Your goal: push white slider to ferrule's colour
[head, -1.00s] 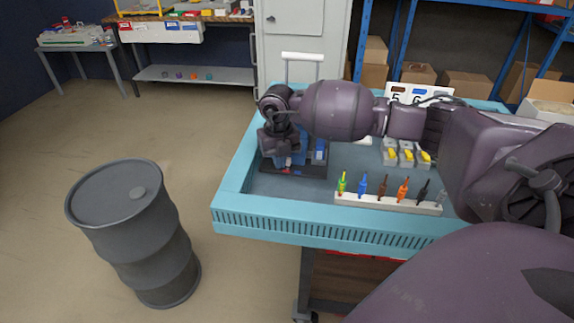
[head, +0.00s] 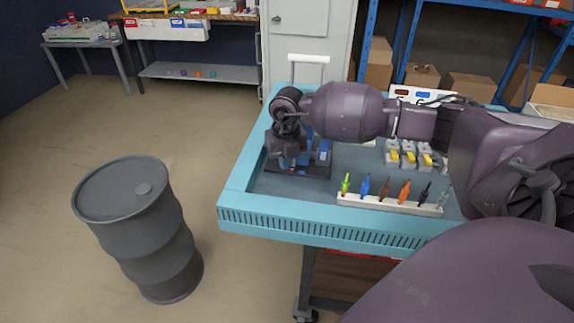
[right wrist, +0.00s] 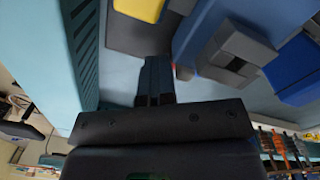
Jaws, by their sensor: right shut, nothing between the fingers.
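My right gripper (head: 287,164) is shut and empty, low over the dark base (head: 316,173) at the left of the blue-edged bench. In the right wrist view its fingers (right wrist: 155,68) are together, beside a dark block, a yellow piece (right wrist: 140,8) and blue and grey blocks (right wrist: 240,45). Blue parts (head: 323,150) stand on the base in the head view, partly behind my gripper. The white slider cannot be made out. Several coloured pin-like pieces, one of them orange (head: 404,190), stand in a white strip (head: 388,203); which ferrule is meant is unclear. My left gripper is not in view.
Grey connectors with yellow parts (head: 408,159) lie right of the base. A card with brown and blue swatches (head: 423,95) stands behind my right arm. A grey barrel (head: 135,230) stands on the floor at left. The bench (head: 232,205) is bare along its front left.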

